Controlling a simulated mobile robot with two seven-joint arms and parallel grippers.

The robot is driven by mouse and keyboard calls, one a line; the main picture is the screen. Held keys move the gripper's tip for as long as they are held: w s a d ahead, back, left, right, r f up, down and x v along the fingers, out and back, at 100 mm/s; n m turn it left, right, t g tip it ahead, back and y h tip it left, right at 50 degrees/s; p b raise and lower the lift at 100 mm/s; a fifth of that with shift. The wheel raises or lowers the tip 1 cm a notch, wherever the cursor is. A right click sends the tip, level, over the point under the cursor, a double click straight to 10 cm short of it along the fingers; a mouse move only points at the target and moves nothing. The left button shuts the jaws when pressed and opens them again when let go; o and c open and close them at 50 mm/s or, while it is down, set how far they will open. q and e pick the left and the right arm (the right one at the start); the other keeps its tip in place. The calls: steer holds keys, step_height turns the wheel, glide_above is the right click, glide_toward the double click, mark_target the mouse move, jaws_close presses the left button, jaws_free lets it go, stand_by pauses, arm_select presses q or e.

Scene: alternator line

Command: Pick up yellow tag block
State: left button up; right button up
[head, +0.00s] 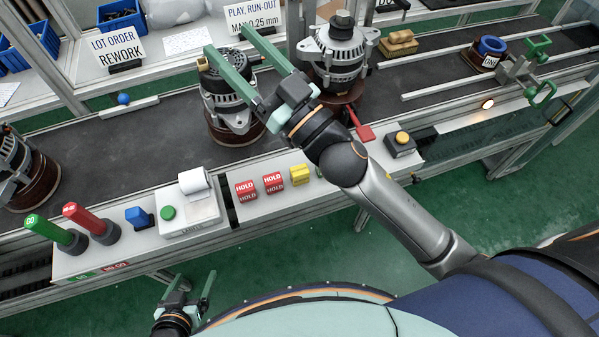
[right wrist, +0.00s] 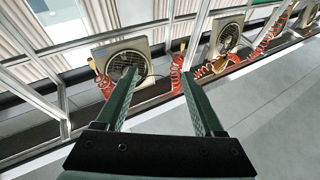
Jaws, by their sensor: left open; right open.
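The yellow tag block (head: 299,174) sits on the white front shelf in the head view, right of two red HOLD blocks (head: 273,182). My right gripper (head: 228,40) is open and empty, reaching over the bench above and left of the block, with its fingers near an alternator (head: 228,104). In the right wrist view its open fingers (right wrist: 158,72) have nothing between them, and the yellow block does not show. My left gripper (head: 195,277) is open and empty, low in the head view below the bench's front edge, away from the block.
A second alternator (head: 334,52) stands on the dark conveyor (head: 140,135). A label printer (head: 189,216), a green GO stick (head: 48,229) and a red stick (head: 84,219) stand along the shelf. A box with a yellow button (head: 401,140) lies right. The green floor in front is open.

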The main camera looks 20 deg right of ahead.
steer(key=s+a+r+n+g+y, duration=0.4)
steer(key=s+a+n+g+y, duration=0.2)
steer(key=a+n+g+y, duration=0.4)
steer(key=s+a+f+n+g+h, duration=0.2)
steer(key=s+a+f+n+g, duration=0.3)
steer(key=n+g, duration=0.4)
steer(key=m+h, duration=0.6)
steer(key=h, duration=1.3)
glide_above(300, 170)
steer(key=shift+g, duration=0.4)
step_height(300, 170, down, 23)
steer(key=shift+w+d+f, duration=0.1)
steer(key=shift+f+p, duration=0.6)
steer(key=shift+f, duration=2.45)
steer(key=shift+c, duration=0.2)
